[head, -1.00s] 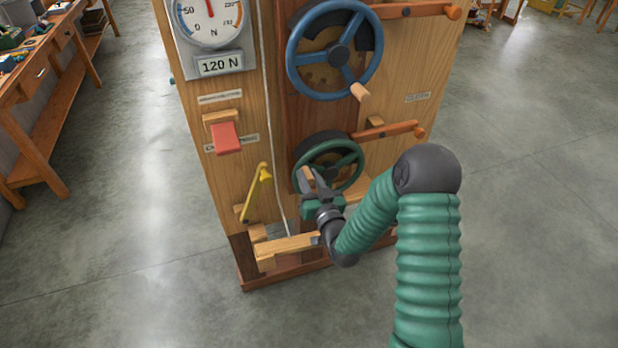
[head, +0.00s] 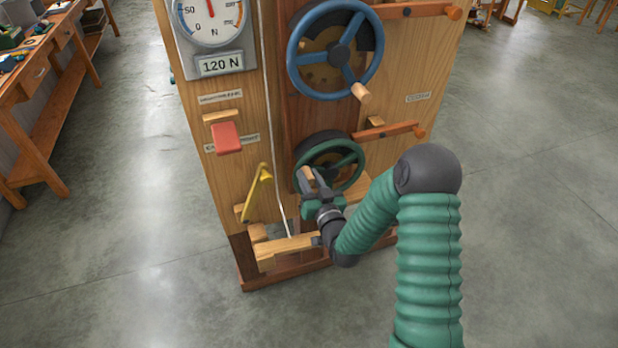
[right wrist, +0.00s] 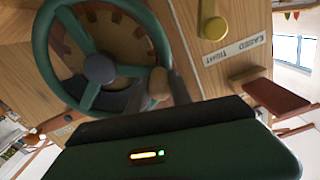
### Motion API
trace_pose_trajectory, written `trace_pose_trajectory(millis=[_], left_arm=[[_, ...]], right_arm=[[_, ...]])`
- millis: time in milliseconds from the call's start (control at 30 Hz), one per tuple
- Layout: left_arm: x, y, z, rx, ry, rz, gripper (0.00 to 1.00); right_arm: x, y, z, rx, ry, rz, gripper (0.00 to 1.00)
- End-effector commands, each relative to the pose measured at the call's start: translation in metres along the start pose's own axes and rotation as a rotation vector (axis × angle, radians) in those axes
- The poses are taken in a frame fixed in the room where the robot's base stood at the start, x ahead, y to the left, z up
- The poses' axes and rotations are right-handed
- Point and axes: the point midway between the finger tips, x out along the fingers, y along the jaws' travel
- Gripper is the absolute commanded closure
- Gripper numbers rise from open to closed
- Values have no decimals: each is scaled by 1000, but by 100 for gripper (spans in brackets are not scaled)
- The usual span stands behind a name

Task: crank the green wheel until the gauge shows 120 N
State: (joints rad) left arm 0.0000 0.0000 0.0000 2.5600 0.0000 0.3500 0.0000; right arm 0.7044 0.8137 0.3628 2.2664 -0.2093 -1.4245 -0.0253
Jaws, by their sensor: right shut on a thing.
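The green wheel (head: 330,164) is low on the front of a wooden stand, and it also shows in the right wrist view (right wrist: 98,66). My right gripper (head: 312,184) is shut on the wheel's wooden crank handle (head: 307,174), at the wheel's lower left in the head view. In the right wrist view the handle (right wrist: 160,86) stands beside a dark finger. The gauge (head: 209,16) is at the top left of the stand, cut by the picture's edge. Its red needle points roughly upward, but the reading cannot be told. My left gripper is not in view.
A blue wheel (head: 335,50) with its own handle is above the green one. A red block (head: 226,138), a yellow lever (head: 257,192) and wooden arms (head: 388,131) stick out from the stand. A workbench (head: 40,100) is at left. The floor around is clear.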

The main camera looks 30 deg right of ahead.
Motion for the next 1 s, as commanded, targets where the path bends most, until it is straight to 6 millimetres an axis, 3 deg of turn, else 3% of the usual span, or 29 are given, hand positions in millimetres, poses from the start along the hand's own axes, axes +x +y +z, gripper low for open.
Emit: trace_pose_trajectory(millis=[367,533,800,833,1000], left_arm=[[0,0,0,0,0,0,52],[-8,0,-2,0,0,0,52],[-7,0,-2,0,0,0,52],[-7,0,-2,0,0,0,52],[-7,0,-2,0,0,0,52]], right_arm=[[-1,1,0,2,-2,3,100],[-1,5,-11,102,-1,4,100],[0,7,-12,123,1,4,100],[0,7,-12,123,1,4,73],[0,6,-12,123,1,3,52]])
